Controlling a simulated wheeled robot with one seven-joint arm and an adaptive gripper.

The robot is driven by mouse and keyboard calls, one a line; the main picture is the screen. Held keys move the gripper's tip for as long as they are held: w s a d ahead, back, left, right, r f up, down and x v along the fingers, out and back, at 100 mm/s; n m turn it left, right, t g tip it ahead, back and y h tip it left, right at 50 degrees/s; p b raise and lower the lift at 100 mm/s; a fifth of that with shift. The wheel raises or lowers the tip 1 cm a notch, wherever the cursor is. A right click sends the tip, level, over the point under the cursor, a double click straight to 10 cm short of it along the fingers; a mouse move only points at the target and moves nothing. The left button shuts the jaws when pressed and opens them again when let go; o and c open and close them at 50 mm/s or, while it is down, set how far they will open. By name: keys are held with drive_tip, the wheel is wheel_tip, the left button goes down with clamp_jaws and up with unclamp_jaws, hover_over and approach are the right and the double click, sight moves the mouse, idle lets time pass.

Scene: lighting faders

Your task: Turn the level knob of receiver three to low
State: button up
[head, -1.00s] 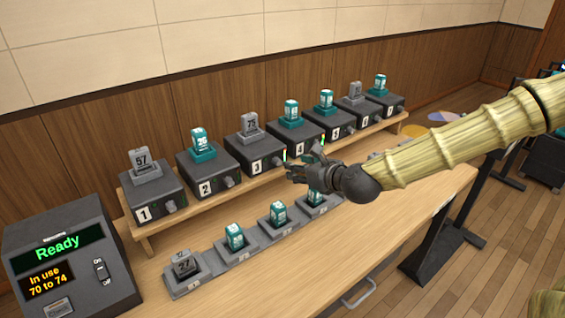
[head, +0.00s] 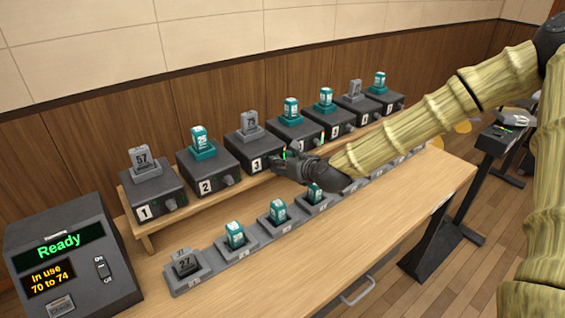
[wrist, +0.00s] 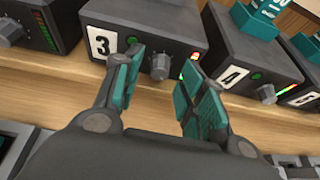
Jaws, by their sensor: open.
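Receiver three (head: 250,151) is a dark box with a white "3" label and a grey card block on top, on the raised wooden shelf. In the wrist view its front (wrist: 135,28) shows the label and the grey level knob (wrist: 161,66), with a lit level bar to the knob's right. My gripper (wrist: 160,72) is open, its teal-padded fingers on either side of the knob in that view. Whether the pads touch the knob cannot be told. In the head view my gripper (head: 284,165) is in front of receiver three's right side and hides its knob.
Receiver two (head: 207,172) stands to the left and receiver four (head: 293,133) to the right, each with its own knob. A row of charging slots (head: 240,240) lies on the table below the shelf. A console (head: 70,255) reading "Ready" stands at the left.

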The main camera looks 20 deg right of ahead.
drive_tip(key=shift+c, duration=0.2)
clamp_jaws()
drive_tip(key=shift+a+f+n, duration=0.1)
drive_tip(key=shift+n, duration=0.2)
drive_tip(key=n+t+h+b, duration=0.1)
drive_tip(key=n+t+b, duration=0.1)
drive_tip(key=n+b, duration=0.2)
drive_tip(key=f+n+t+h+b, duration=0.1)
drive_tip(key=n+t+h+b, duration=0.1)
drive_tip(key=n+b, duration=0.2)
drive_tip(key=n+t+h+b, duration=0.1)
drive_tip(key=n+t+b, duration=0.1)
drive_tip(key=n+b, duration=0.3)
drive_tip(key=shift+s+a+f+n+h, duration=0.25)
drive_tip(key=shift+a+n+h, duration=0.1)
drive_tip(key=shift+n, duration=0.15)
drive_tip(key=shift+r, duration=0.1)
